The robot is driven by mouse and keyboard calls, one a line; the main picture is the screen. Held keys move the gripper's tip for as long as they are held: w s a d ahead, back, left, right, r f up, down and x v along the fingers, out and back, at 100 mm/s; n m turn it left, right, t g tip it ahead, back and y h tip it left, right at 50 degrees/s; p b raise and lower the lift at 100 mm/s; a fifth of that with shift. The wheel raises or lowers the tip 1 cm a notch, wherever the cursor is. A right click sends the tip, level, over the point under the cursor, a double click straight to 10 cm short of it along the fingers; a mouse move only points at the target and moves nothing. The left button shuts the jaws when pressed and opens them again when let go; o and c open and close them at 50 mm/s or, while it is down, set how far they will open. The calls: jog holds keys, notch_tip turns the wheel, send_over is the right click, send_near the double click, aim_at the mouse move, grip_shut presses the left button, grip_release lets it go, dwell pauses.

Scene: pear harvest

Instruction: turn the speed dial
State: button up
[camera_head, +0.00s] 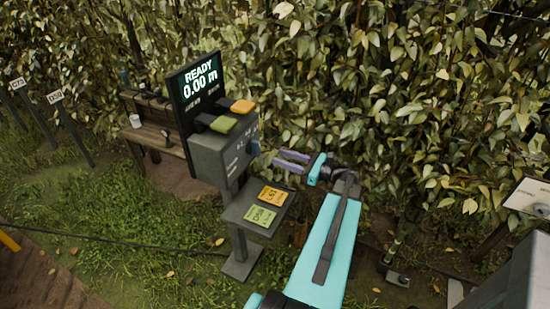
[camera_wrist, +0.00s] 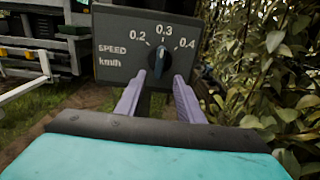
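The speed dial (camera_wrist: 158,62) is a dark blue knob on a grey panel (camera_wrist: 115,42) marked SPEED km/h with 0.2, 0.3 and 0.4. Its pale pointer line is up, toward 0.3. In the head view the dial (camera_head: 254,147) sticks out from the right side of the grey control box (camera_head: 215,150). My gripper (camera_wrist: 157,82) is open, one purple finger on each side of the dial's lower part as seen from the wrist. In the head view my gripper (camera_head: 276,159) points left at the dial, with a small gap; nothing is between its fingers.
A screen (camera_head: 199,86) on the box reads READY 0.00 m. Green (camera_head: 223,124) and orange (camera_head: 242,106) buttons sit on top. A small shelf (camera_head: 238,214) with orange and green cards is below. Dense foliage (camera_head: 400,100) stands behind and beside my arm.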

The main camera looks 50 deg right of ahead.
jog(key=shift+b+v, duration=0.4)
jog(key=shift+v, duration=1.85)
jog(key=w+a+f+n+g+y, duration=0.2)
jog(key=w+a+f+n+g, duration=0.25)
jog(key=a+f, duration=0.55)
jog(key=w+a+f+n+g+y, duration=0.4)
jog(key=a+f, duration=0.4)
jog(key=a, duration=0.5)
jog(key=s+a+f+n+g+h, duration=0.1)
jog(key=a+f+n+g, duration=0.25)
jog(key=a+f, duration=0.35)
jog(key=s+a+f+n+g, duration=0.2)
jog(key=a+f+n+g, duration=0.15)
jog(key=a, duration=0.65)
jog(key=s+a+f+n+g+h, duration=0.4)
jog(key=s+f+n, duration=0.2)
jog(key=s+n, duration=0.2)
jog(key=s+a+f+n+g+h, duration=0.3)
jog(key=s+a+f+n+h, duration=0.2)
jog(key=s+n, duration=0.4)
jog(key=shift+a+f+n+g+h, duration=0.25)
jog(key=shift+f+n+g+h, duration=0.15)
jog(key=shift+f, duration=0.2)
